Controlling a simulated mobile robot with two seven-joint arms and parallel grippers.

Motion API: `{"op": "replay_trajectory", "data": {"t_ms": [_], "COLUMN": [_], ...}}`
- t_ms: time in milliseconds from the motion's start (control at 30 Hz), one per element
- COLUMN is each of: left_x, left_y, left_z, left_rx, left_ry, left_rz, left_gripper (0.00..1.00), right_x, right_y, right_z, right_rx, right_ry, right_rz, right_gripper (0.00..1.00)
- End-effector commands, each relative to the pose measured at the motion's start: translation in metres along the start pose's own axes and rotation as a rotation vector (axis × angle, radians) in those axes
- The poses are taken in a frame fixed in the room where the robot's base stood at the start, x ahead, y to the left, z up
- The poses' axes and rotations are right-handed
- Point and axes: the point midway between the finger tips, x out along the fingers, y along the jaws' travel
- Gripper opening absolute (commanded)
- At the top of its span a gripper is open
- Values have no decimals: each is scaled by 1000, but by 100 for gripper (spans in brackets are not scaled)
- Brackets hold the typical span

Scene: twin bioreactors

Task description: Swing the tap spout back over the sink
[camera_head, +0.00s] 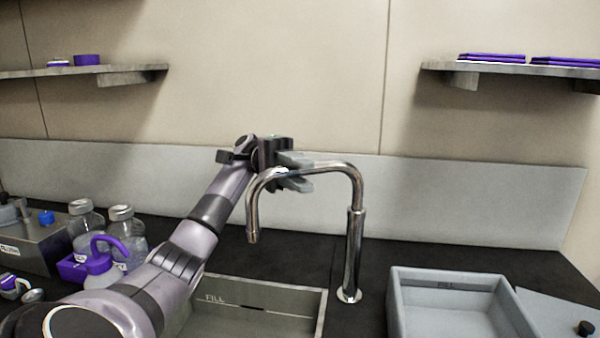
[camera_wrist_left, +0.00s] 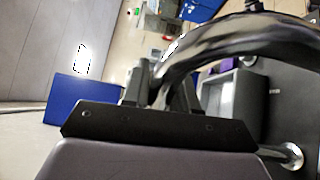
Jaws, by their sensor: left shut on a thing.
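The chrome tap spout (camera_head: 325,166) rises from its post (camera_head: 354,250) behind the sink and arches to the left. Its down-turned outlet (camera_head: 252,228) hangs over the back part of the sink (camera_head: 322,312) in the head view. My left gripper (camera_head: 297,172) is shut on the spout's horizontal part, near its outlet bend. The tap's base shows at lower right there. My right gripper is not in view.
A grey basin (camera_head: 398,305) stands right of the tap. Shelves (camera_head: 120,70) hang on the wall. The counter behind the basin is clear.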

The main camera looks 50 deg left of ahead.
Motion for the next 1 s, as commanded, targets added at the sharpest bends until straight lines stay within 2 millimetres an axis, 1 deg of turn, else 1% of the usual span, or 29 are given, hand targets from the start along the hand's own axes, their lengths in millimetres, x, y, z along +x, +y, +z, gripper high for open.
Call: {"op": "replay_trajectory", "data": {"t_ms": [133, 167, 200, 667, 767, 867, 933, 967, 1000], "left_x": [-1, -1, -1, 0, 0, 1, 1, 2, 2], "left_y": [1, 1, 1, 2, 9, 23, 36, 42, 51], "left_z": [0, 0, 0, 0, 0, 1, 2, 2, 2], "left_rx": [1, 1, 1, 1, 3, 6, 9, 10, 14], "left_ry": [1, 1, 1, 2, 2, 2, 3, 3, 4], "left_rz": [2, 2, 2, 1, 1, 1, 3, 4, 6], "left_gripper": [0, 38, 48, 48, 48, 48, 48, 53, 65], "right_x": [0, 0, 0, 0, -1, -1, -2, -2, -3], "right_y": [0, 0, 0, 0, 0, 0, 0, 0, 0], "right_z": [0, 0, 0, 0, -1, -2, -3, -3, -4], "right_rx": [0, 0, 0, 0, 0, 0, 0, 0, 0], "right_ry": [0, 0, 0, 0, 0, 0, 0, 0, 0], "right_rz": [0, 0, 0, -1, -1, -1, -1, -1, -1], "right_gripper": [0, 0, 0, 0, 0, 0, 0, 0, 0]}}
